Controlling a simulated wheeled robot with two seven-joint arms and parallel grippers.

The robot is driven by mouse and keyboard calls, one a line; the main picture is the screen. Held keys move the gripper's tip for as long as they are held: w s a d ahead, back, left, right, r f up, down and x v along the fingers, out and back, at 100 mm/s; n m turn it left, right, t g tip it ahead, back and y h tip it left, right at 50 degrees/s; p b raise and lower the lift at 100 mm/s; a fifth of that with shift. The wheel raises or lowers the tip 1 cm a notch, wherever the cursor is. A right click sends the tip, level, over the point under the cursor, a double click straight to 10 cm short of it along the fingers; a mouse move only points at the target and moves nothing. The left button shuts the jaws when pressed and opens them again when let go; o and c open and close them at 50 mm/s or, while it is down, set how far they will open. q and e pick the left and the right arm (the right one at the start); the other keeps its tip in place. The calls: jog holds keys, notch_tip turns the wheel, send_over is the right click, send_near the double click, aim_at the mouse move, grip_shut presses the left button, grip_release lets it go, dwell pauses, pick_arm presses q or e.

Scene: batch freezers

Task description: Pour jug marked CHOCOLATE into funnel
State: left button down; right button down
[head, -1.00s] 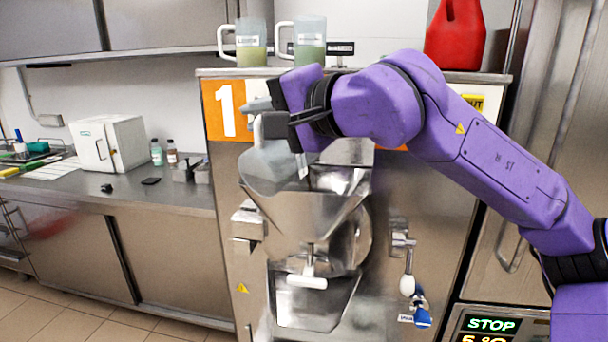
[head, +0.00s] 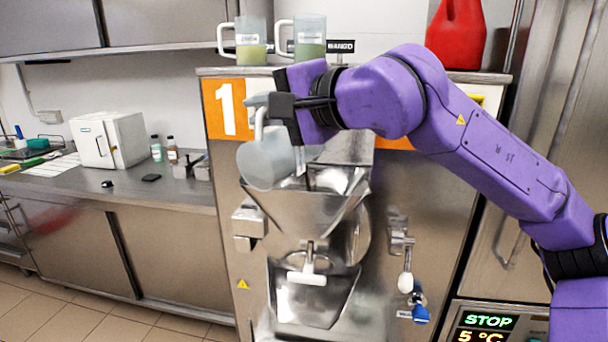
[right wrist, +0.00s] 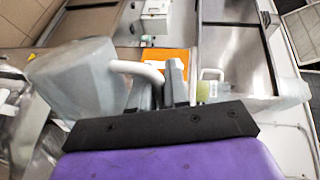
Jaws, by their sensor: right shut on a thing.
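My right gripper (head: 268,104) is shut on the handle of a translucent grey jug (head: 266,163). The jug is tilted, just above the left side of the steel funnel (head: 312,212) on the front of the machine. In the right wrist view the jug (right wrist: 75,82) hangs left of the right gripper (right wrist: 163,92), with its pale handle between the fingers. I see no marking on the held jug and cannot tell how much is in it. No stream shows. My left gripper is not in view.
Two jugs with pale yellow-green contents, one left (head: 250,44) and one right (head: 310,40), stand on the machine top. A red container (head: 456,38) stands right of them. A tap lever (head: 406,270) is right of the funnel. A counter (head: 110,197) with a white box (head: 108,142) runs left.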

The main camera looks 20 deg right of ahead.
jog(key=shift+w+d+r+m+y+p, duration=0.2)
jog(key=shift+w+d+r+m+p, duration=0.15)
jog(key=shift+d+m, duration=0.2)
jog(key=shift+w+d+r+m+y+p, duration=0.2)
jog(key=shift+w+d+r+m+p, duration=0.15)
jog(key=shift+d+m, duration=0.15)
dwell(0.8)
